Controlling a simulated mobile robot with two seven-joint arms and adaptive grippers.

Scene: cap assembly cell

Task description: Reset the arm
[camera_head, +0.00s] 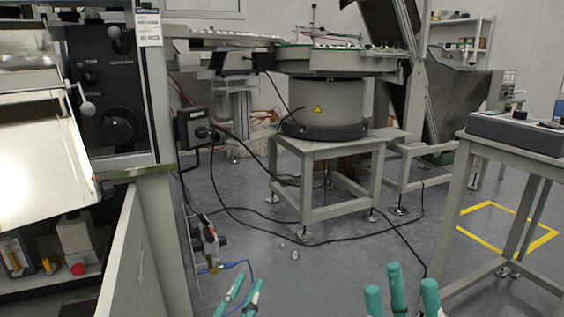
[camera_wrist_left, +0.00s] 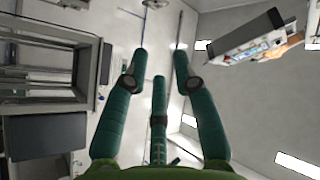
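My left gripper (camera_head: 243,288) shows at the bottom centre of the head view, with only its teal fingertips in sight. In the left wrist view its three teal fingers (camera_wrist_left: 159,65) are spread apart, with nothing between them. My right gripper (camera_head: 402,284) is at the bottom of the head view, right of the left one. Its three teal fingertips stand apart and I see nothing held between them. Both grippers are in front of the floor and touch nothing that I can see. The rest of both arms is out of view.
A grey machine with a black control panel (camera_head: 112,95) stands at the left. A round feeder (camera_head: 328,105) rests on a metal stand (camera_head: 328,151) at the back centre. A grey table (camera_head: 470,150) is at the right. Black cables cross the otherwise open floor (camera_head: 330,265).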

